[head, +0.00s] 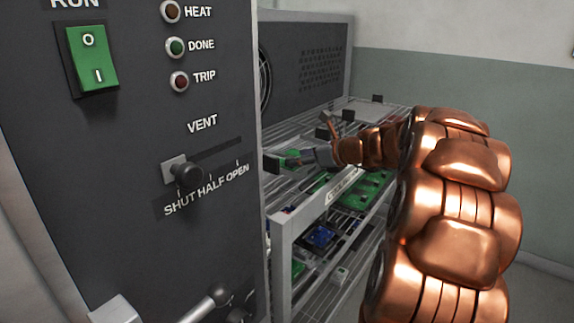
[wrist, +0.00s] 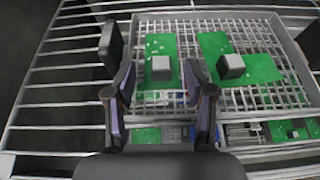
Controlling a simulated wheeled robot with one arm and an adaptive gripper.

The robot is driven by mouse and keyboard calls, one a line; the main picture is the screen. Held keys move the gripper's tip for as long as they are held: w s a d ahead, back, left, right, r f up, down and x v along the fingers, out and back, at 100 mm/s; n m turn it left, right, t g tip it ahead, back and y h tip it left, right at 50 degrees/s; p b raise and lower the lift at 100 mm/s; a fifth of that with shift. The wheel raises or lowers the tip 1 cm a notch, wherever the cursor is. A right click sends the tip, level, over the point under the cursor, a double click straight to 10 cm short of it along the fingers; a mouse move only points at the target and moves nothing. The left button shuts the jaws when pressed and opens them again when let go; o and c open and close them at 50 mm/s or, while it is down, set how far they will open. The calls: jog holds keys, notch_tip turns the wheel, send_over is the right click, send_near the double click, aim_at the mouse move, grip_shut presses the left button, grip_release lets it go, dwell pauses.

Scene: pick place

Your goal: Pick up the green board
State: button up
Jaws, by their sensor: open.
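Two green boards lie on a wire tray in the wrist view. The left green board (wrist: 160,46) bears a pale grey block (wrist: 161,68) and shows between my fingers. The right green board (wrist: 262,70) is tilted in the picture and bears another grey block (wrist: 231,66). My gripper (wrist: 159,72) is open and empty, with a finger on each side of the left board's block. I cannot tell how high it is above the board. In the head view my gripper (head: 304,156) reaches over the rack, beside a small visible part of a green board (head: 291,155).
The wire rack (head: 280,235) has lower levels with more green boards (head: 368,190) and a blue part (head: 321,237). A dark control panel (head: 225,100) stands close on the left. A grey fan housing (head: 315,60) is behind the rack. A dark block (wrist: 112,46) stands left of the tray.

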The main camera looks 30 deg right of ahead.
aim_at(284, 160)
jog(key=shift+x, duration=1.85)
jog(key=shift+d, duration=0.1)
jog(key=shift+c, duration=0.3)
grip_shut()
